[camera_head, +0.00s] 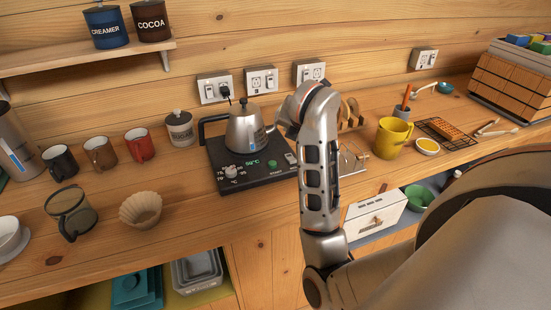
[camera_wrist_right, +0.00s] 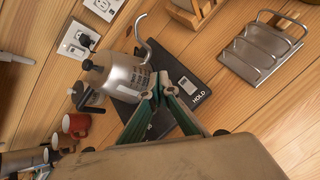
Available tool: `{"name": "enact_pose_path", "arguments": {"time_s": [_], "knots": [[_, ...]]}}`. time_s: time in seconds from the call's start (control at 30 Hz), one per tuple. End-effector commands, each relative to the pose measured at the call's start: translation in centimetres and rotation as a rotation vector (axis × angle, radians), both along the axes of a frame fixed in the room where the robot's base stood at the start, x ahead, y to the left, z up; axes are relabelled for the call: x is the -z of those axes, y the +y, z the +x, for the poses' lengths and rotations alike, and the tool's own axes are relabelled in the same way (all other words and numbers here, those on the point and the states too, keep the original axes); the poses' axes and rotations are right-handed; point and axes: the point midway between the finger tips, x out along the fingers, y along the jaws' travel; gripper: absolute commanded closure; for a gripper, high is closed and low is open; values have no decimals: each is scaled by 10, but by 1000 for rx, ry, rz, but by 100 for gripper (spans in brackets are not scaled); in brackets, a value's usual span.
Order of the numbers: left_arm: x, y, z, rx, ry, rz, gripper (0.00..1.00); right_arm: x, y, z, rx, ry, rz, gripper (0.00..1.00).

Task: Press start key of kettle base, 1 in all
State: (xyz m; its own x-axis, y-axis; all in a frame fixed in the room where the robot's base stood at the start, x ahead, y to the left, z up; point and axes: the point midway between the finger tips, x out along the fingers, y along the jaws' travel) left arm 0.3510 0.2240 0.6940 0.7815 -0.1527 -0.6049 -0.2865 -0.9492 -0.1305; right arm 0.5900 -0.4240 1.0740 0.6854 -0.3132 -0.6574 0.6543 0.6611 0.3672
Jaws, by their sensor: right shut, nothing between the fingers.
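The black kettle base (camera_head: 262,178) sits on the wooden counter, with a steel gooseneck kettle (camera_head: 243,134) on it. Its front face has a round knob, small marks and a green lit temperature display; a light switch sits at its right side. In the right wrist view the base (camera_wrist_right: 203,68) shows a switch beside the word HOLD, and the kettle (camera_wrist_right: 122,78) is at left. My right gripper (camera_wrist_right: 161,84) is shut and empty, its tips in front of the kettle and base; contact cannot be told. In the head view my right arm hides it. My left gripper is out of view.
A wire rack (camera_wrist_right: 262,50) stands right of the base. A yellow mug (camera_head: 391,138) is further right. Red (camera_head: 139,146), brown and black mugs and a lidded jar (camera_head: 180,128) stand to the left. Wall sockets (camera_head: 262,80) are behind.

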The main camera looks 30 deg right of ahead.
Motion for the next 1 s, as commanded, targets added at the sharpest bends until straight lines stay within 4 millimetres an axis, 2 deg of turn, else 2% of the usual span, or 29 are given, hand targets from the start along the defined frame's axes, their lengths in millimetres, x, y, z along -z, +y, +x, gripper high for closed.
{"name": "enact_pose_path", "arguments": {"time_s": [0.03, 0.13, 0.3, 0.77, 1.0], "knots": [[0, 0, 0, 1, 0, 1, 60, -1, 13, 4, -26, -5, 58, 100], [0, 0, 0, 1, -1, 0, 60, -1, 35, 9, -71, -6, 148, 100], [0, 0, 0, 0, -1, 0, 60, -3, 51, 11, -105, -6, 212, 100], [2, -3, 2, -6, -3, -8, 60, 1, 51, 11, -104, -6, 211, 100], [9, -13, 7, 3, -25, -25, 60, 20, 51, 11, -104, -5, 210, 100]]}}
